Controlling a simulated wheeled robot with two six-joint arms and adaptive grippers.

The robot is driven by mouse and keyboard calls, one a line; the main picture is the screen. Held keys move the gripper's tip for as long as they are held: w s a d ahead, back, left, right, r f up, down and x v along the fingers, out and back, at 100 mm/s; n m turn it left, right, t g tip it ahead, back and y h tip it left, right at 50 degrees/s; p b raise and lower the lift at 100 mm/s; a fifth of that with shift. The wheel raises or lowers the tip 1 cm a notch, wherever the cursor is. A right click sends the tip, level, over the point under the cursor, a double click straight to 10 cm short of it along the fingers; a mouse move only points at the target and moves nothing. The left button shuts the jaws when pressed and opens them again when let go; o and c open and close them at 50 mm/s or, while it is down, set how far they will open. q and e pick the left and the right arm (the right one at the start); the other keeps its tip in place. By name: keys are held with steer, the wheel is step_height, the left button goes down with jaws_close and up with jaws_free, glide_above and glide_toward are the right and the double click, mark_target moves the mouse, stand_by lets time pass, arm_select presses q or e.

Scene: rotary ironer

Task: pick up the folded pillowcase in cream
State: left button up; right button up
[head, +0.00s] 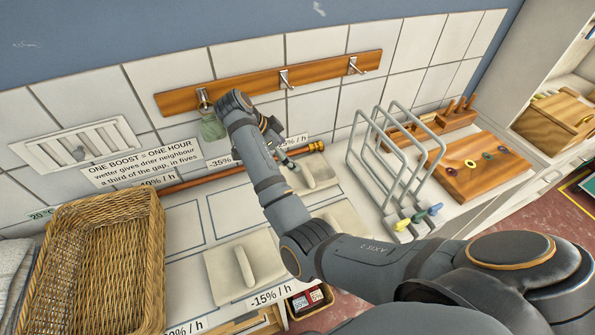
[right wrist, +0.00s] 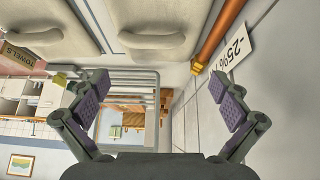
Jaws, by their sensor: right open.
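I cannot make out a folded cream pillowcase in either view. My right gripper (head: 283,150) is above the back of the counter, beside a pale lidded panel with a handle (head: 315,172). In the right wrist view my right gripper (right wrist: 160,88) is open, with its two fingers spread apart and nothing between them. Two pale handled panels, one of them near the top middle (right wrist: 150,42), lie beyond the fingers. My left gripper is in neither view.
A wicker basket (head: 95,265) stands at left, beside grey cloth (head: 12,280). Another handled panel (head: 243,268) lies at front. A copper-coloured pipe (head: 235,174) runs along the wall. A wire rack (head: 395,150) and a wooden board (head: 475,165) stand at right. Hooks line the wall.

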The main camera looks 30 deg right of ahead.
mark_target(305, 172)
steer(key=s+d+f+b, duration=0.1)
steer(key=d+f+b, duration=0.1)
steer(key=shift+s+f+b, duration=0.25)
steer(key=shift+s+b, duration=0.1)
steer(key=shift+w+d+f, duration=0.2)
steer(key=shift+d+f, duration=0.05)
steer(key=shift+f, duration=0.15)
steer(key=shift+w+d+f, duration=0.15)
steer(key=shift+d+f, duration=0.05)
steer(key=shift+f, duration=0.2)
steer(key=shift+s+d+f+p, duration=0.25)
steer(key=shift+s+f+p, duration=0.1)
steer(key=shift+f+p, duration=0.05)
steer(key=x, duration=0.2)
steer(key=p+x, duration=0.1)
steer(key=shift+f, duration=0.45)
steer(key=shift+d+f, duration=0.1)
steer(key=shift+f, duration=0.1)
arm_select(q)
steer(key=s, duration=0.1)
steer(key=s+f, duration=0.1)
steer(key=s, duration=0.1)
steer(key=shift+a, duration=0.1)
arm_select(e)
steer(key=shift+s, duration=0.15)
steer(key=c, duration=1)
